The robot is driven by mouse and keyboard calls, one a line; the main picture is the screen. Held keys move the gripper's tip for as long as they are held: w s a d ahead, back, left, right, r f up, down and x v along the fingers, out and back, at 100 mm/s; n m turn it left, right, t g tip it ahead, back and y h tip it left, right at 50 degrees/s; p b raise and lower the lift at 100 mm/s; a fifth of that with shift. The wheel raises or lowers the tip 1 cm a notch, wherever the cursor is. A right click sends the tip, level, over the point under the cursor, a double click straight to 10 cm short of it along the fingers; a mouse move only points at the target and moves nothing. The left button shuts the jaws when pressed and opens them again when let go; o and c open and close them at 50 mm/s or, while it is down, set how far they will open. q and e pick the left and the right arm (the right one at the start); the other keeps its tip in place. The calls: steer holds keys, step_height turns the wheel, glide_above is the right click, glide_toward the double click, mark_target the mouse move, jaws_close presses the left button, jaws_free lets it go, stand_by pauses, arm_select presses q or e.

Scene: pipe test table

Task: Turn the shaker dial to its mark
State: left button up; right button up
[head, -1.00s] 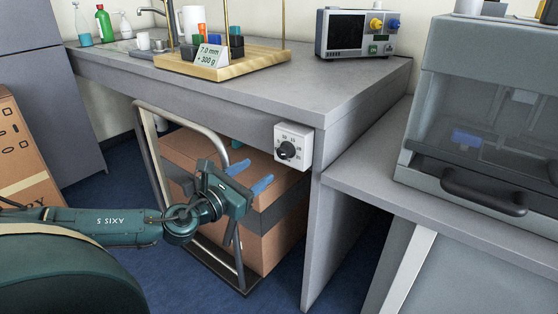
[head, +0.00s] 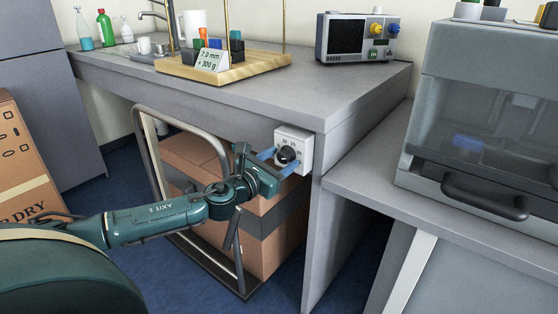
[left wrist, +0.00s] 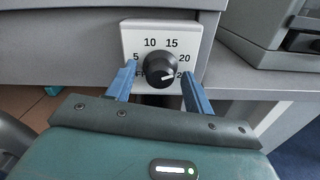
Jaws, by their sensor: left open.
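The shaker dial is a black round knob (head: 286,154) on a white box (head: 304,142) fixed to the bench front. In the left wrist view the knob (left wrist: 160,70) sits on a white plate (left wrist: 186,33) printed 5, 10, 15, 20, with a number starting with 2 partly hidden by the right finger. A white line on the knob points right, toward that number. My left gripper (head: 281,161) is open, its blue fingers at either side of the knob. In the left wrist view the left gripper (left wrist: 159,68) shows gaps to the knob. My right gripper is not in view.
A trolley (head: 236,197) with a cardboard box (head: 262,243) stands below the bench, close under my left arm. The bench top (head: 260,97) lies above the dial. A lower grey table (head: 357,174) with an enclosed machine (head: 450,90) stands at right.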

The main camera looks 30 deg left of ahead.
arm_select(q)
steer(key=c, duration=1)
steer(key=shift+o, duration=0.2)
